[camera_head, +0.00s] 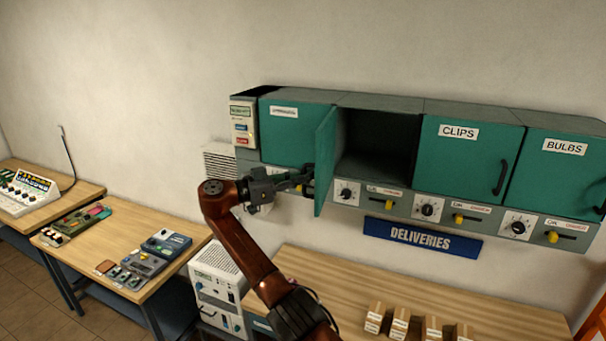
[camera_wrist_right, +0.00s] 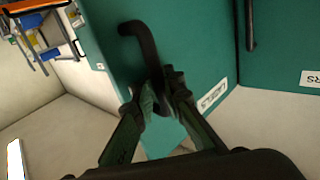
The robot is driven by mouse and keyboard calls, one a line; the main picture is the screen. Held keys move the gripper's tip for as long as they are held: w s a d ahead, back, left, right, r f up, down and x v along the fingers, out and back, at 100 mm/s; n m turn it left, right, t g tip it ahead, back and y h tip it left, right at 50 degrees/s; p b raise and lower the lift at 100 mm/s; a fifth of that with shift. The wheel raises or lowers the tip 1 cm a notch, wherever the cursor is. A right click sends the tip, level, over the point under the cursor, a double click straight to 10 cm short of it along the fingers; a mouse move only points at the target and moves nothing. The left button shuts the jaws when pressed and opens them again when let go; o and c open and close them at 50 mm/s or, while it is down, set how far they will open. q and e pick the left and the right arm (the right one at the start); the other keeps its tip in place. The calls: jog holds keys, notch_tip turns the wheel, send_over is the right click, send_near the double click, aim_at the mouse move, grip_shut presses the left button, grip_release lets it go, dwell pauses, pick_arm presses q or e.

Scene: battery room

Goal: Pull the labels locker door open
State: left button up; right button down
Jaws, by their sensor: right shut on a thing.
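The labels locker door (camera_head: 326,160) is teal and stands swung out, roughly square to the locker front. The dark, open locker (camera_head: 380,145) shows to its right and looks empty. My right gripper (camera_head: 304,180) is at the door's outer face, on its left side in the head view. In the right wrist view my right gripper (camera_wrist_right: 160,88) is shut on the black door handle (camera_wrist_right: 142,40). The white door label (camera_wrist_right: 212,95) shows beside it, on the teal door (camera_wrist_right: 190,35). My left gripper is in neither view.
Closed teal lockers marked CLIPS (camera_head: 458,160) and BULBS (camera_head: 560,175) stand to the right. Another closed locker (camera_head: 293,135) stands left of the open one. Below are a strip of knobs, a DELIVERIES sign (camera_head: 420,238) and a wooden bench (camera_head: 400,285) with small boxes (camera_head: 400,323).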

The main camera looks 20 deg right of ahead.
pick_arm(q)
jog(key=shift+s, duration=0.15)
pick_arm(e)
jog(key=shift+a+f, duration=0.2)
jog(key=shift+f, duration=0.1)
jog(key=c, duration=2.3)
grip_release()
jog(key=shift+a, duration=0.1)
jog(key=shift+c, duration=0.2)
jog(key=shift+o, duration=0.2)
jog(key=shift+s+a+r, duration=0.1)
jog(key=shift+a+r, duration=0.05)
jog(key=shift+r, duration=0.1)
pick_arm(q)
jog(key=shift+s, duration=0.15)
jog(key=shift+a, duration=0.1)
pick_arm(e)
jog(key=a, duration=0.7)
jog(key=shift+s+a, duration=0.2)
